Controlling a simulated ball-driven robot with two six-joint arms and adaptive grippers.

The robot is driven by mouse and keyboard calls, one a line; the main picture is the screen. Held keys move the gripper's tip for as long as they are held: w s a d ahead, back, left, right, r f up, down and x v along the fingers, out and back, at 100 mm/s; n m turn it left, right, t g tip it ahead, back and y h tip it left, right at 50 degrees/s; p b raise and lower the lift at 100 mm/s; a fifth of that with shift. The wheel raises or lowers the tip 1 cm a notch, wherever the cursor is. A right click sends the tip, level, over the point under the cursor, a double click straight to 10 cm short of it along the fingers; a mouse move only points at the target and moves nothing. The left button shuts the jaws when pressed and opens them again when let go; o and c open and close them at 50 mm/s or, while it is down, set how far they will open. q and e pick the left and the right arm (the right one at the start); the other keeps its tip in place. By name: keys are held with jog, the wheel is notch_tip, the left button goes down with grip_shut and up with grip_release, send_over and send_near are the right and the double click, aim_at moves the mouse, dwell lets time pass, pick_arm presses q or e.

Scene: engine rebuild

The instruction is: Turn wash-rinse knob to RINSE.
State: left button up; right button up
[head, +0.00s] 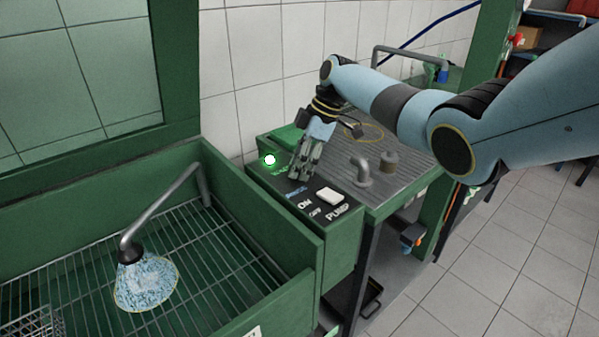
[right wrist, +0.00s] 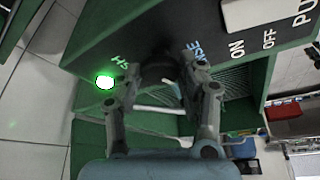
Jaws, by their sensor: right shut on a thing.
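The wash-rinse knob (right wrist: 167,72) is a dark shape between my right fingers in the right wrist view, on the black top of a green control box (head: 340,242). In the head view my right gripper (head: 299,178) comes down on it from above and hides it. My right gripper (right wrist: 160,76) is shut on the knob. A green lamp (head: 269,160) glows beside the WASH label; it also shows in the right wrist view (right wrist: 105,82). The RINSE label (head: 296,191) is on the other side, partly covered by a finger in the wrist view. My left gripper is out of view.
A white PUMP switch (head: 330,196) with ON and OFF labels sits close to my right gripper. A green wash basin with a wire grid (head: 205,290) and a spraying nozzle (head: 131,253) is at the left.

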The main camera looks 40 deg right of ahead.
jog(key=shift+n+b, duration=0.45)
jog(key=shift+n, duration=0.15)
jog(key=shift+g, duration=0.3)
jog(key=o, duration=1.1)
jog(key=shift+o, duration=0.2)
jog(key=shift+r, duration=0.1)
jog(key=v, duration=1.1)
jog(key=shift+d+r, duration=0.25)
jog(key=shift+r, duration=0.05)
jog(key=shift+s+f, duration=0.1)
jog(key=shift+s, duration=0.1)
